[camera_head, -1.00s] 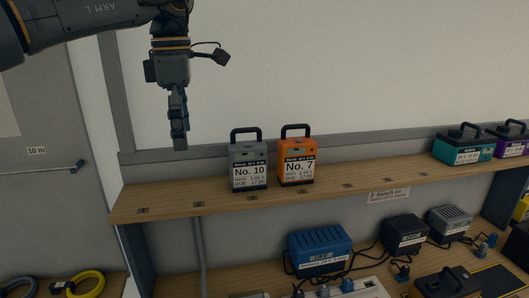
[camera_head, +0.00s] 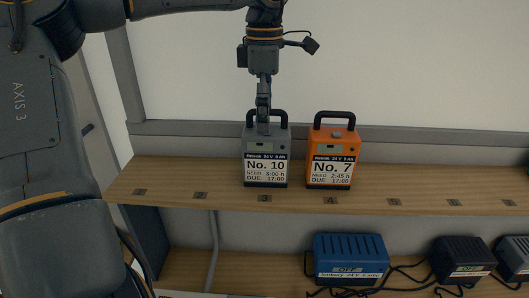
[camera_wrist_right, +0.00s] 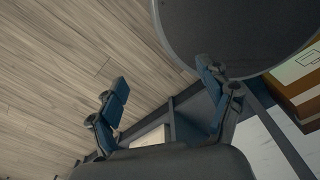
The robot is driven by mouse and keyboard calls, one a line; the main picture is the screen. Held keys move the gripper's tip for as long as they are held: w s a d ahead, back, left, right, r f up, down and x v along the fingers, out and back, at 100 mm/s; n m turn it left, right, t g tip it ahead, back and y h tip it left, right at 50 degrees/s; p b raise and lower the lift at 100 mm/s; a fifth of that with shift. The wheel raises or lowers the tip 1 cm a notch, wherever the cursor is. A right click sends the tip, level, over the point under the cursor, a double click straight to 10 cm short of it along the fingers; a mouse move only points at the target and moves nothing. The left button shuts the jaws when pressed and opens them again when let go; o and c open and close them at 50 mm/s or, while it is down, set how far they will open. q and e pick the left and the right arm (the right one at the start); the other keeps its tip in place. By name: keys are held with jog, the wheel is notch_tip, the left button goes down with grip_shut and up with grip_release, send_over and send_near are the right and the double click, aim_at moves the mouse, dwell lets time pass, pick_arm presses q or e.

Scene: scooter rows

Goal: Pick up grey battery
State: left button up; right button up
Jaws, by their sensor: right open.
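The grey battery (camera_head: 265,164), labelled No. 10, stands upright on the wooden shelf with its black handle on top. My left gripper (camera_head: 263,122) hangs straight down in front of or at that handle, its fingers overlapping it in the picture. The fingers are seen edge-on, so I cannot tell whether they are open or touching the handle. My right gripper (camera_wrist_right: 165,100) shows in the right wrist view with its two blue fingers apart and nothing between them.
An orange battery (camera_head: 331,162), No. 7, stands just right of the grey one. Below are a blue charger (camera_head: 350,258) and a black charger (camera_head: 463,258) with cables. A wooden-look floor (camera_wrist_right: 60,60) shows in the right wrist view.

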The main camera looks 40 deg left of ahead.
aim_at(266, 137)
pick_arm(q)
jog(key=shift+w+f, duration=0.6)
jog(key=shift+f, duration=0.35)
jog(key=shift+s+d+f+p, duration=0.15)
jog(key=shift+d+f+p, duration=0.1)
jog(key=shift+f+p, duration=0.45)
jog(key=shift+s+f+p, duration=0.2)
jog(key=shift+f+p, duration=0.15)
jog(key=shift+f, duration=0.25)
jog(key=shift+s+f+p, duration=0.15)
jog(key=shift+f+p, duration=0.2)
jog(key=shift+f, duration=0.2)
jog(key=shift+w+a+f, duration=0.15)
jog(key=shift+a+f, duration=0.05)
jog(key=shift+f, duration=0.55)
jog(key=shift+d+r, duration=0.1)
jog(key=shift+c, duration=1.3)
jog(key=c, duration=1.5)
jog(key=shift+r, duration=0.1)
pick_arm(e)
jog(key=shift+t, duration=0.3)
jog(key=w+r, duration=0.2)
jog(key=w, duration=0.1)
jog(key=w+r, duration=0.1)
jog(key=shift+w, duration=0.3)
